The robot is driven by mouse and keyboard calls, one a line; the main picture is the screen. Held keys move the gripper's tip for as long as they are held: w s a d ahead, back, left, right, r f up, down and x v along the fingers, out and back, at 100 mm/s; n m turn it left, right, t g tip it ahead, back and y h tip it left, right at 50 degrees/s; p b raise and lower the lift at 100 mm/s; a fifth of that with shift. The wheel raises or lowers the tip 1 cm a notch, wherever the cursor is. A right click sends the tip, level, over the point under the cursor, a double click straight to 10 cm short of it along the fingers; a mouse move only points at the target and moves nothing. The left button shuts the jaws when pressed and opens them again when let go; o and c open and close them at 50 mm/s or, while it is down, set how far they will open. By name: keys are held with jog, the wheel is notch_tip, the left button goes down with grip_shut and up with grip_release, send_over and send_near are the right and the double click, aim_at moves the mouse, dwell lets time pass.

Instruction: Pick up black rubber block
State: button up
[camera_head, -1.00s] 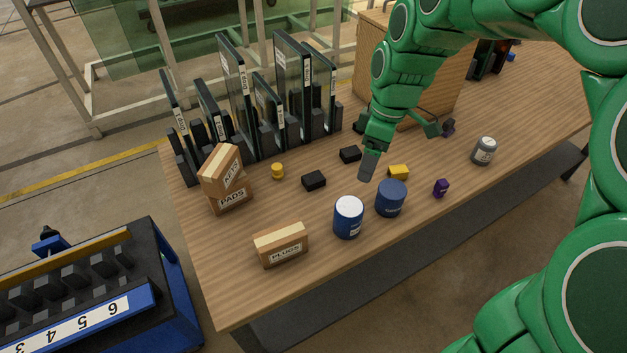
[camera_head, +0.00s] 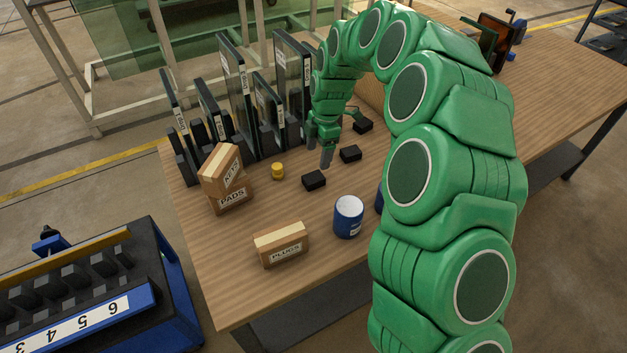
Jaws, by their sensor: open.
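Several small dark objects lie on the wooden table (camera_head: 235,285). Three are black rubber blocks: a near one (camera_head: 314,180), a middle one (camera_head: 350,154) and a far one (camera_head: 363,126). My gripper (camera_head: 343,141) is open and points down above the table, among these blocks. One dark fingertip shows just above and right of the near block and left of the middle block. The other finger reaches toward the far block; its tip is hard to tell from that block. Nothing shows between the fingers. I cannot tell the exact height over the table.
Upright dark panels (camera_head: 237,95) stand in holders at the back left. Stacked cardboard boxes (camera_head: 226,178), a yellow round piece (camera_head: 278,171), a PLUGS box (camera_head: 281,245) and a blue-white tin (camera_head: 348,216) stand nearby. My arm covers the table's right-middle part.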

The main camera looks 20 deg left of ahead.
aim_at(314, 177)
jog(key=shift+w+a+f+n, duration=0.1)
jog(key=shift+a+f+n, duration=0.1)
jog(key=shift+f, duration=0.25)
jog(key=shift+w+a+f+n, duration=0.1)
jog(key=shift+a+f, duration=0.05)
jog(key=shift+f, duration=0.3)
jog(key=shift+s+a+f, duration=0.1)
jog(key=shift+s+f, duration=0.15)
jog(key=shift+f, duration=0.9)
jog(key=shift+s+f, duration=0.2)
jog(key=shift+f, duration=0.95)
jog(key=shift+s+a+f, duration=0.1)
jog(key=shift+s+f, duration=0.15)
jog(key=shift+f, duration=0.9)
jog(key=shift+c, duration=0.3)
jog(key=c, duration=1.1)
